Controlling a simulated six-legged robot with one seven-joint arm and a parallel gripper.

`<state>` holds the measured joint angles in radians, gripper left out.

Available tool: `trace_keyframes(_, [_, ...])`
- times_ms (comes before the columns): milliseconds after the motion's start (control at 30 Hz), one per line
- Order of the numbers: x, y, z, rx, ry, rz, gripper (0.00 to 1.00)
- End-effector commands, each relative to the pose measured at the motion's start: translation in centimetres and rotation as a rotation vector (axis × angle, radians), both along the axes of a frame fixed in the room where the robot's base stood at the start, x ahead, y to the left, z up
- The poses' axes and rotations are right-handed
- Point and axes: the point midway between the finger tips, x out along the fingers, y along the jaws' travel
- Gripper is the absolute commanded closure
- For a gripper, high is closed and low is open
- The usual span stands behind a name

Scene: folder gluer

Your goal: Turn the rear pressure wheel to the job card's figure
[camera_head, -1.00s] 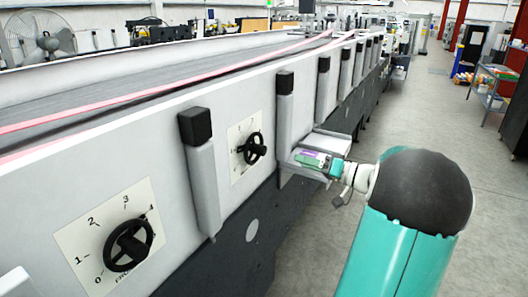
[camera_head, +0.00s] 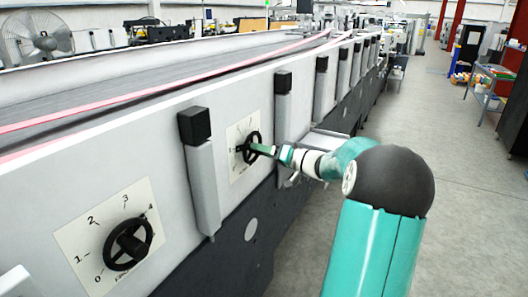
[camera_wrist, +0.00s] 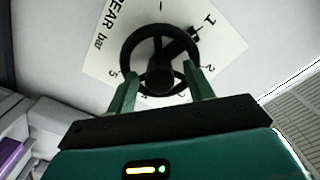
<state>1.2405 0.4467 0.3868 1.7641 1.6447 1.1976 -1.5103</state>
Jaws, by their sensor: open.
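The rear pressure wheel (camera_head: 251,147) is a small black handwheel on a white scale plate (camera_head: 236,163) on the machine's side. In the wrist view the rear wheel (camera_wrist: 160,88) fills the upper middle. Its plate (camera_wrist: 105,62) reads "REAR bar", with 1, 2 and 5 legible. A dark marker at the wheel's upper right lies near the 1. My gripper (camera_head: 263,150) is at the wheel. In the wrist view my gripper (camera_wrist: 163,82) is open, its green fingers either side of the wheel's lower part; contact cannot be told. The job card's figure is not readable.
A larger front wheel (camera_head: 128,245) with a 0 to 4 scale sits nearer on the same panel. Grey upright posts (camera_head: 203,185) flank the rear wheel. A small shelf (camera_head: 328,143) juts out beyond, partly behind my arm. The aisle floor at right is clear.

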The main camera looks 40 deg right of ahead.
Motion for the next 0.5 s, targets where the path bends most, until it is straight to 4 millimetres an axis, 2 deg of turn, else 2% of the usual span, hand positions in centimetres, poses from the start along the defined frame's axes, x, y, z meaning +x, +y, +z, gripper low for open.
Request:
trace_keyframes(133, [-0.02,-0.01,-0.01,0.0,0.0,0.0,0.48])
trace_keyframes(167, [-0.03,-0.01,-0.01,0.0,0.0,0.0,0.52])
trace_keyframes(367, [-0.04,0.0,-0.02,0.0,0.0,0.0,0.91])
trace_keyframes(500, [-0.05,0.0,-0.02,0.002,0.001,0.001,0.92])
